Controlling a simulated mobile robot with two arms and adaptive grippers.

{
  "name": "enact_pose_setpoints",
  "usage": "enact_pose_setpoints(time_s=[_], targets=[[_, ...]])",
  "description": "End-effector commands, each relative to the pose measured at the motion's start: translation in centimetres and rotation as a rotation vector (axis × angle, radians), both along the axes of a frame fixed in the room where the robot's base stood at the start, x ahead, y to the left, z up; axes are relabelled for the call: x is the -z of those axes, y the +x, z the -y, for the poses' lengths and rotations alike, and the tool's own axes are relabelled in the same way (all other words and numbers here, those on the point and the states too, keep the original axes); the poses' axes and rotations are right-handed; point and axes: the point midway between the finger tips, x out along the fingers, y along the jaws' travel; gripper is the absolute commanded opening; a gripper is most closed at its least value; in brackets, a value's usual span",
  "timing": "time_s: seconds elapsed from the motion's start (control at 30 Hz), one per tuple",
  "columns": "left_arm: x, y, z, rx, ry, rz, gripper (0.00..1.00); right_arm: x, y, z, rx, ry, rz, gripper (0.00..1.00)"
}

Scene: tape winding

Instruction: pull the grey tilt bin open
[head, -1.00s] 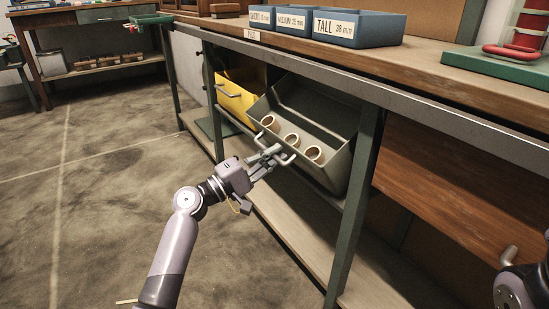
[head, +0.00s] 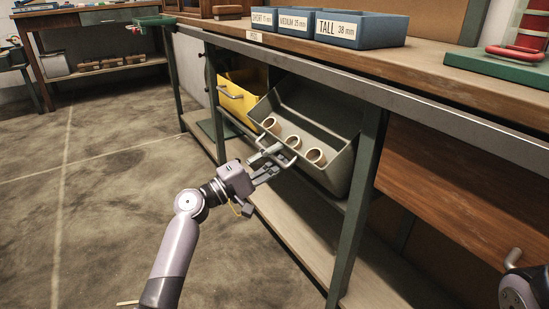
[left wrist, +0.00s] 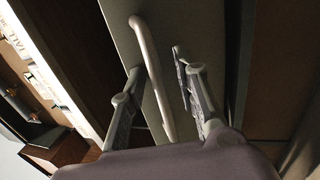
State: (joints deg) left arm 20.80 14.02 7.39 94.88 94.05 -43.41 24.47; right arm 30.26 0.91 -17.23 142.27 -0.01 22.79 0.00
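The grey tilt bin (head: 335,168) hangs tilted open under the workbench, its top facing out. Three short tan tubes (head: 293,142) lie in it, along its front. Its bar handle (head: 287,160) is on the front face and also shows in the left wrist view (left wrist: 155,75). My left gripper (head: 268,166) is at this handle. In the left wrist view its two fingers (left wrist: 158,68) stand apart, one on each side of the bar, with gaps visible. My right gripper is out of view; only part of my right arm shows at the lower right edge.
A yellow bin (head: 240,97) sits left of the grey one. A green bench leg (head: 355,215) stands close to its right, and a lower shelf (head: 290,235) runs below. Labelled blue trays (head: 362,32) stand on the benchtop. The floor at left is clear.

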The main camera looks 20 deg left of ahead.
Motion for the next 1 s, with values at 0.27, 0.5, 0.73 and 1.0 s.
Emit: enact_pose_setpoints(time_s=[0.27,0.5,0.73,1.0], targets=[[0.0,-0.1,-0.1,-0.001,0.0,0.001,0.3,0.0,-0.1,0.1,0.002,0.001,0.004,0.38],[0.9,-2.4,-1.9,-0.003,0.0,-0.003,0.3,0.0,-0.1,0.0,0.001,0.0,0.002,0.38],[2.2,-6.2,-4.9,-0.003,0.0,-0.003,0.3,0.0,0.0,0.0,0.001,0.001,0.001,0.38],[2.9,-8.8,-6.9,-0.001,0.0,0.0,0.3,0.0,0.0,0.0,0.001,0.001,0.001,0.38]])
